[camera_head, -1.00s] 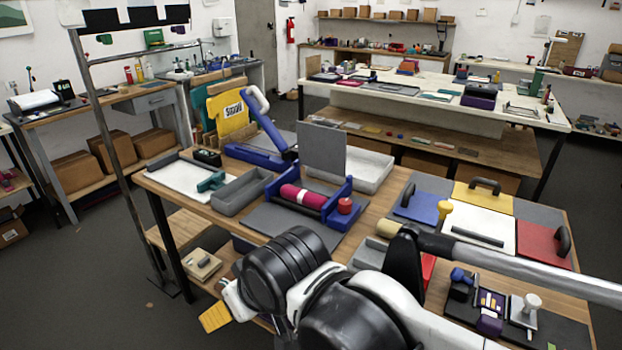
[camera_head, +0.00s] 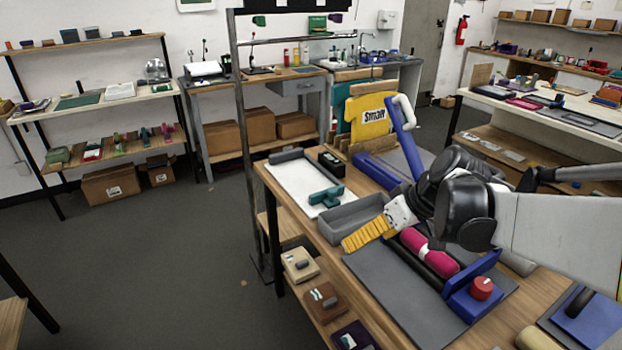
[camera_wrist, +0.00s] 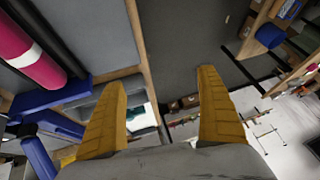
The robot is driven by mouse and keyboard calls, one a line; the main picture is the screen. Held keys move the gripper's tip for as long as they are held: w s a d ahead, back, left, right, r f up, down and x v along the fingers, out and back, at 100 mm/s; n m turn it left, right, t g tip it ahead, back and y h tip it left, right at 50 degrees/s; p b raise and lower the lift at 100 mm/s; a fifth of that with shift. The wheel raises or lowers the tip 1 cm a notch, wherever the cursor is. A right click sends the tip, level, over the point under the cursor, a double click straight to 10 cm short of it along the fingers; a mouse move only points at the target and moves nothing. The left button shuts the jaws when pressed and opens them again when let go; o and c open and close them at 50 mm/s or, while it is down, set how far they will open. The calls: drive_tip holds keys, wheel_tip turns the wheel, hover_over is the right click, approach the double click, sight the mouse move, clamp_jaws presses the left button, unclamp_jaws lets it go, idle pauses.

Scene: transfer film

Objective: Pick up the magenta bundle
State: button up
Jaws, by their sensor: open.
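The magenta bundle (camera_head: 430,252) is a roll with a white band. It lies in a blue-ended holder (camera_head: 474,284) on a grey mat (camera_head: 408,300) on the wooden table. A dark roller lies along its near side. My gripper (camera_head: 352,240) has yellow fingers and hangs over the grey tray, left of the bundle and apart from it. In the wrist view the fingers (camera_wrist: 158,112) are spread wide with nothing between them. The bundle also shows there at the upper left (camera_wrist: 28,50), outside the fingers.
A grey open tray (camera_head: 340,226) and a white tray with a teal tool (camera_head: 326,196) are at the table's left. A blue lever press (camera_head: 402,140) stands behind. A red knob (camera_head: 482,288) tops the holder's near end. Floor left of the table is clear.

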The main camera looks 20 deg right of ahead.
drive_tip(key=s+d+f+n+t+y, duration=0.1)
drive_tip(key=d+f+n+t+y, duration=0.15)
drive_tip(key=d, duration=1.15)
drive_tip(key=n+t+b, duration=0.1)
drive_tip(key=n+t, duration=0.1)
drive_tip(key=t, duration=0.1)
approach(444, 253)
drive_tip(key=w+a+r, duration=0.1)
drive_tip(key=w+a, duration=0.1)
drive_tip(key=w, duration=0.2)
drive_tip(key=b+x, duration=0.1)
drive_tip(key=x, duration=0.4)
drive_tip(key=shift+d+f+b, duration=0.1)
drive_tip(key=shift+f+b, duration=0.05)
drive_tip(key=shift+b, duration=0.25)
drive_tip(key=b+x, duration=0.1)
drive_tip(key=x, duration=0.1)
drive_tip(key=f+b+x, duration=0.1)
drive_tip(key=x, duration=0.2)
drive_tip(key=shift+s+d+b, duration=0.15)
drive_tip(key=shift+d+b, duration=0.05)
drive_tip(key=shift+b, duration=0.15)
drive_tip(key=shift+a+m, duration=0.1)
drive_tip(key=shift+m, duration=0.15)
drive_tip(key=c, duration=1.6)
